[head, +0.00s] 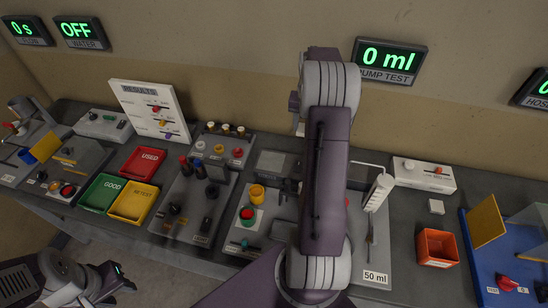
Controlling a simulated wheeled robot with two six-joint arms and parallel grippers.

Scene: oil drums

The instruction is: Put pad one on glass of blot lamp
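I cannot pick out pad one or the blot lamp with certainty. At the far left a grey stand with an arm (25,108) stands near a tilted yellow plate (46,146) and a small blue piece (27,157). My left gripper (122,283) is at the lower left, below the bench's front edge and apart from everything; its fingers are too small and dark to judge. My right arm fills the middle and hides part of the bench; its gripper is not visible.
Red (143,163), green (101,193) and yellow (133,203) trays sit left of centre. A results board (151,110) stands behind. An orange box (437,246) and a blue board with upright panels (480,265) are at the right. A tall white cylinder (379,192) stands beside my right arm.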

